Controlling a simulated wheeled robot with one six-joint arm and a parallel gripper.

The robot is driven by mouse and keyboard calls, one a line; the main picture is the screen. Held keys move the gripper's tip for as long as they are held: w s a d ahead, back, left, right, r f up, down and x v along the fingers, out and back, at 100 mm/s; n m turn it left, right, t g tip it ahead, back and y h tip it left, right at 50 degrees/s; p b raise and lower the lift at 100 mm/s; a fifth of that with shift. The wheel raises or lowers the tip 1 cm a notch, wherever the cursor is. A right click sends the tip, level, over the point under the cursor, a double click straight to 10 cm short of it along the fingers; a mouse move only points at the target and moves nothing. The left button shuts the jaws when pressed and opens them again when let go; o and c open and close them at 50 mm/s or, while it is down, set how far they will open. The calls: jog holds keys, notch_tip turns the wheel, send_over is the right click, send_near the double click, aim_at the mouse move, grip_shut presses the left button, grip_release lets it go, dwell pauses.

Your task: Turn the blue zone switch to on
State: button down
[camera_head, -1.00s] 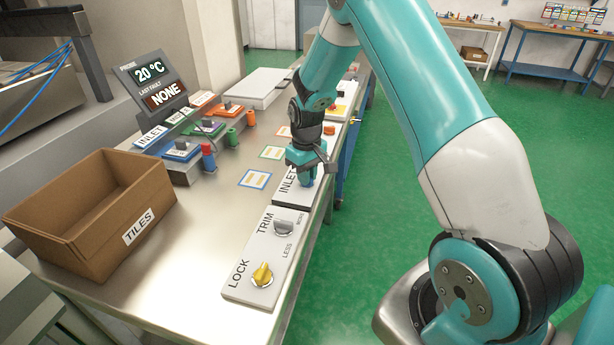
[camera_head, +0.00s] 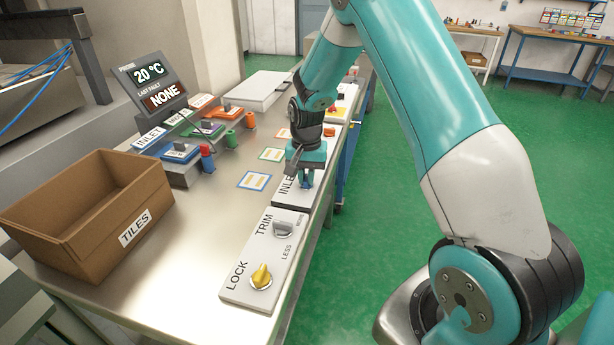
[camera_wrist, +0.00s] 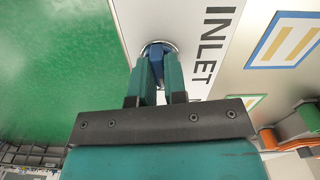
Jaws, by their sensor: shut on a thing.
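The blue zone switch (camera_wrist: 157,52) is a blue knob on a round metal base, on a white panel lettered INLET (camera_wrist: 220,45). My gripper (camera_wrist: 159,75) points down at it and is shut on the blue knob, one finger on each side. In the head view my gripper (camera_head: 306,180) is over the INLET panel (camera_head: 285,190) near the table's right edge, and it largely hides the knob. The on and off marks of the switch cannot be read.
A panel with a grey TRIM knob (camera_head: 283,229) and a yellow LOCK knob (camera_head: 262,277) lies in front. A cardboard TILES box (camera_head: 60,215) stands at left. A display (camera_head: 152,80) reads 20 °C and NONE. Coloured blocks and plugs stand behind the bare steel tabletop (camera_head: 205,235).

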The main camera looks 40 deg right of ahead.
aim_at(306, 177)
jog(key=shift+w+r+m, duration=0.1)
jog(key=shift+m, duration=0.5)
jog(key=c, duration=1.2)
grip_release()
jog(key=shift+o, duration=0.2)
notch_tip(306, 177, up, 17)
jog(key=b, duration=0.2)
jog(key=shift+r+b, duration=0.2)
jog(key=shift+b, duration=0.2)
